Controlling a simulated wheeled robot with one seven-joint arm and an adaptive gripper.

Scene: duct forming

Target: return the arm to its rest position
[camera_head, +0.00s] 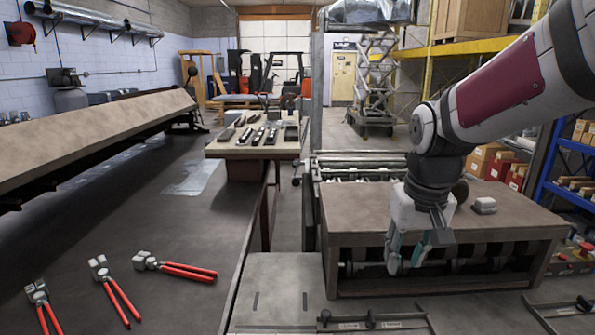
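My arm (505,90) reaches in from the upper right. It bends down at the elbow, and my gripper (407,258) points downward at the front edge of the brown-topped machine table (350,205). Its two teal-tipped fingers stand apart with a gap between them, and I see nothing held. Whether the fingers touch the table edge cannot be told.
Three red-handled pliers (175,268) lie on the dark bench (140,235) at left. A small grey block (484,205) sits on the machine table right of my gripper. A tool table (255,150) stands behind. Blue shelving (570,150) is close at right.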

